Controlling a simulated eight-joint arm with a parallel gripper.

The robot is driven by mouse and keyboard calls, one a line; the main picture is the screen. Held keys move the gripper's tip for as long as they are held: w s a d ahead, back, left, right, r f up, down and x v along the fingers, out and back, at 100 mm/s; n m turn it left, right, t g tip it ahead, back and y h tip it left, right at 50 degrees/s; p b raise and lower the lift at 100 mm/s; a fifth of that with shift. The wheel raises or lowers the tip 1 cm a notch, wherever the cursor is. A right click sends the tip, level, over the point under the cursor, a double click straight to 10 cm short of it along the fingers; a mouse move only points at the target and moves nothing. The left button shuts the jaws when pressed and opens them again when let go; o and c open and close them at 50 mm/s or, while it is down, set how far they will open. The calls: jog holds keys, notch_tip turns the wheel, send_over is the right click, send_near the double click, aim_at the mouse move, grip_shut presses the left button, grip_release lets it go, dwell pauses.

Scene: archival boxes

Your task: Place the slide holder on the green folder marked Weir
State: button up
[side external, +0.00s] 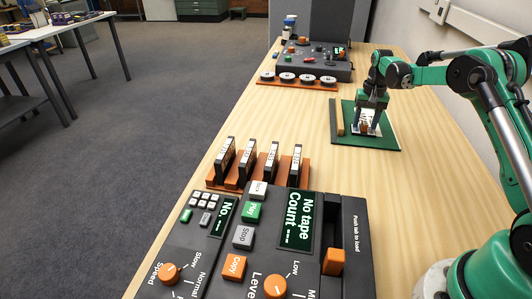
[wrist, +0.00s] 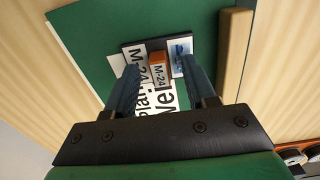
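The green folder (side external: 345,136) lies flat on the wooden table; it fills much of the wrist view (wrist: 95,32). Its white label shows "Plan" and "We", the rest hidden by my gripper. The slide holder (wrist: 126,46), a small dark plate with an orange block marked M-24 in the middle and a blue picture at right, lies on the folder, partly over the label. My gripper (side external: 367,116) is low above it. In the wrist view its fingers (wrist: 161,70) stand apart on either side of the orange block, with visible gaps; it is open.
A wooden strip (wrist: 236,60) lies along one edge of the folder. A grey machine (side external: 310,60) and an orange rack of reels (side external: 297,82) stand behind. Upright cassettes (side external: 248,160) and a dark control console (side external: 262,245) are in front. Bare table lies between.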

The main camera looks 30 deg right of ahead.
aim_at(365, 123)
jog(key=shift+r, duration=0.1)
notch_tip(365, 123, up, 12)
jog(key=a+r+n+t, duration=0.2)
jog(key=a+r, duration=0.2)
jog(key=a, duration=0.4)
jog(key=s+a+f+n+t, duration=0.2)
jog(key=s+a+n, duration=0.1)
jog(key=s+a, duration=0.4)
jog(key=s+a+f+n+t, duration=0.2)
jog(key=s+a+n+t, duration=0.1)
jog(key=s+a, duration=0.4)
jog(key=shift+a+f+n, duration=0.15)
jog(key=shift+a+n, duration=0.35)
jog(key=shift+a, duration=0.5)
